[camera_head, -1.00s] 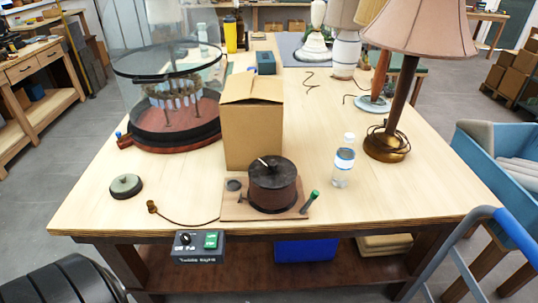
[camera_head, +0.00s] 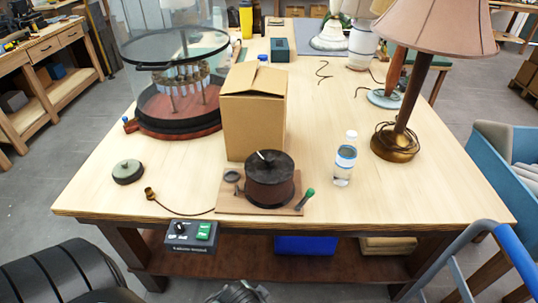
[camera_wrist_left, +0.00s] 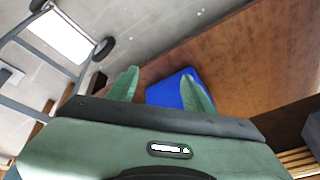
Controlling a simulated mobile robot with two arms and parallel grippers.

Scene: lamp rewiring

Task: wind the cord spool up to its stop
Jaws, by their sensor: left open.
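The cord spool (camera_head: 270,185) is a dark brown drum on a wooden base board (camera_head: 228,206) near the table's front edge. A light-coloured handle or peg shows on its top. A thin cord runs left from the board to a small brass-coloured end piece (camera_head: 150,193). A green-tipped lever (camera_head: 306,196) stands at the board's right side. My left gripper (camera_wrist_left: 160,88) shows two green fingers apart in the left wrist view, with nothing between them. It is away from the spool, and the spool is not in that view. My right gripper is not in view.
A cardboard box (camera_head: 252,120) stands right behind the spool. A water bottle (camera_head: 345,160) and a lamp (camera_head: 396,140) are to the right. A round dark-green disc (camera_head: 128,172) lies left. A blue bin (camera_wrist_left: 165,92) is under the table.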

